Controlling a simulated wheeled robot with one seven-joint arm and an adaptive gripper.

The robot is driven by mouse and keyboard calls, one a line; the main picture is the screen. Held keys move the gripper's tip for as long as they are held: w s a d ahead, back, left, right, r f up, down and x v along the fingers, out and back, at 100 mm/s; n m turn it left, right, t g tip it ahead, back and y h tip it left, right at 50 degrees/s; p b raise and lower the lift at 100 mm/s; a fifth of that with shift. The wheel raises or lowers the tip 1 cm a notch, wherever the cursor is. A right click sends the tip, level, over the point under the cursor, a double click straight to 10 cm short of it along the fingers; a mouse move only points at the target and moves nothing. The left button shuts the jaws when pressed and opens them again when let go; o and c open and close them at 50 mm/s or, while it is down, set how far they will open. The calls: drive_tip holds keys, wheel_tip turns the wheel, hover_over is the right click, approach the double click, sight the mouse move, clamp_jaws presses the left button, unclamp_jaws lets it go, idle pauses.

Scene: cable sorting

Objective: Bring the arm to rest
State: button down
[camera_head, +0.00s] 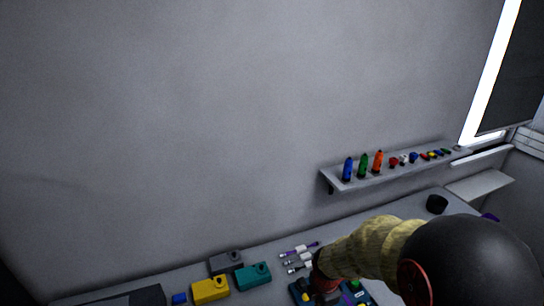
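My arm comes in from the lower right, with a large black joint and a tan ribbed section reaching left over the table (190,274). At its far end is a dark red part, where my gripper (325,288) points down over the table near the bottom edge. The fingers are hidden by the arm and the picture's edge, so I cannot see whether they hold anything. Cables with white plugs (300,250) lie just left of the arm's end. A dark tray or board (299,292) with coloured pieces lies around and under it.
Yellow (210,289), teal (253,276) and grey (225,263) boxes stand left of the arm, beside a small blue block (179,298). A wall shelf (345,184) holds bottles and small coloured items. A black cup (437,204) stands at the back right.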

drive_tip(key=s+d+r+m+t+b, duration=0.1)
drive_tip(key=s+r+m+t+b, duration=0.3)
drive_tip(key=s+r+m+b, duration=0.9)
drive_tip(key=s+r+m, duration=0.1)
drive_tip(key=s+m, duration=0.3)
drive_tip(key=m, duration=0.4)
drive_tip(key=shift+s+r+b, duration=0.15)
drive_tip(key=shift+s+b, duration=0.25)
